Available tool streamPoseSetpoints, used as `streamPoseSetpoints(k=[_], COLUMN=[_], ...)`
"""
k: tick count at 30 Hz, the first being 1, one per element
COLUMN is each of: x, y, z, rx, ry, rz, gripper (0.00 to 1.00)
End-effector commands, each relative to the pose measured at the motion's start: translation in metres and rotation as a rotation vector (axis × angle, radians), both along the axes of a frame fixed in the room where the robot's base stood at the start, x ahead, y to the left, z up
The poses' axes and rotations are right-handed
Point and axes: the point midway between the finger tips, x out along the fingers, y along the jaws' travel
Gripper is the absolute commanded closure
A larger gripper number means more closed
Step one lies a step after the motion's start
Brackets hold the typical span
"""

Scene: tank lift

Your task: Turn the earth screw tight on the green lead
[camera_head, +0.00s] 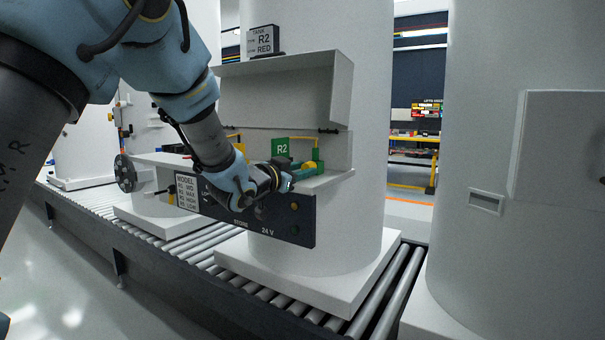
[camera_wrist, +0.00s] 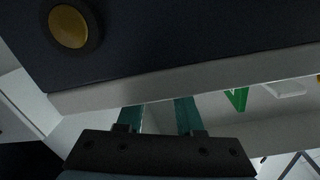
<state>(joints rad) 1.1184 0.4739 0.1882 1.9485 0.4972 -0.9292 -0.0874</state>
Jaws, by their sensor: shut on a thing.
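My gripper (camera_head: 304,171) reaches in over the shelf of the tank's open control box. Its teal fingers end at a small green and yellow fitting (camera_head: 318,155) at the right end of the shelf, where the earth screw and green lead appear to be. In the wrist view the two fingers of my gripper (camera_wrist: 160,112) stand a little apart, and their tips are hidden behind the pale shelf edge (camera_wrist: 200,82). The jaws are shut on what seems to be the earth screw, which is too small and covered to see clearly. A green R2 tag (camera_head: 281,147) stands just behind.
The dark front panel (camera_head: 300,222) with yellow-brown buttons lies close under my gripper. The raised white lid (camera_head: 285,95) hangs above the shelf. The white tank (camera_head: 370,60) stands on a roller conveyor (camera_head: 385,290). Another tank (camera_head: 490,120) is at the right.

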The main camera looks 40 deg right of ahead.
Motion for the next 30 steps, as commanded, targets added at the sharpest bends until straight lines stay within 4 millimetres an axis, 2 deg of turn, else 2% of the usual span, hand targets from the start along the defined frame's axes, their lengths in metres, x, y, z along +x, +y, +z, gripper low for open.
streamPoseSetpoints(k=[2,3,10,20,23,30], x=[0.000,0.000,0.000,-0.001,-0.003,-0.014], y=[0.000,0.000,0.000,0.005,0.017,0.064], z=[-0.001,-0.001,0.000,0.000,0.000,0.000], rx=[0.002,0.002,0.000,-0.001,-0.002,-0.001], ry=[0.001,0.001,0.002,0.002,0.003,0.003], rz=[0.001,0.001,0.000,0.001,0.001,0.002], gripper=[1.00,0.60,0.34,0.34,0.34,0.34])
